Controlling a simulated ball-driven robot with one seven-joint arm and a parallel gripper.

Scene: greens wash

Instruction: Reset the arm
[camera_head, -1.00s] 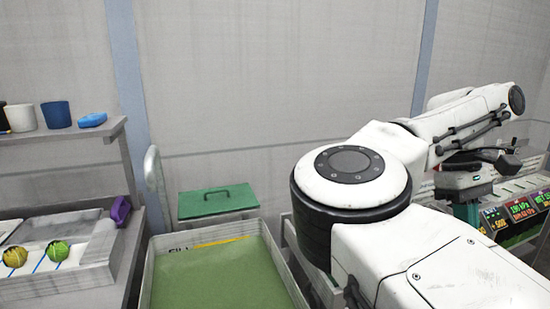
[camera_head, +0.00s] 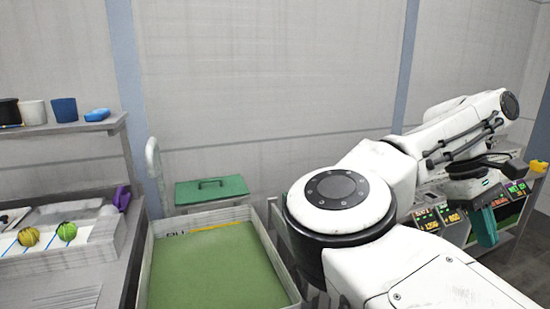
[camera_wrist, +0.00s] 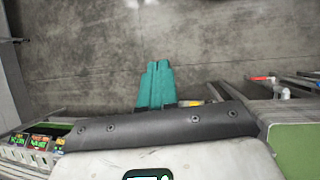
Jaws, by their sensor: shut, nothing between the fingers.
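My gripper (camera_head: 486,228) hangs at the end of my white arm at the right of the head view, pointing down, in front of a panel with lit displays. Its teal fingers are together and hold nothing. They also show in the wrist view (camera_wrist: 156,84), side by side above the grey floor. My arm reaches from the bottom right of the head view back and to the right.
A bin of green water (camera_head: 215,270) stands in the middle with a green lid (camera_head: 211,190) behind it. The display panel (camera_head: 430,219) is at the right. Left are a shelf (camera_head: 75,127) with cups and a tray with two balls of greens (camera_head: 67,231).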

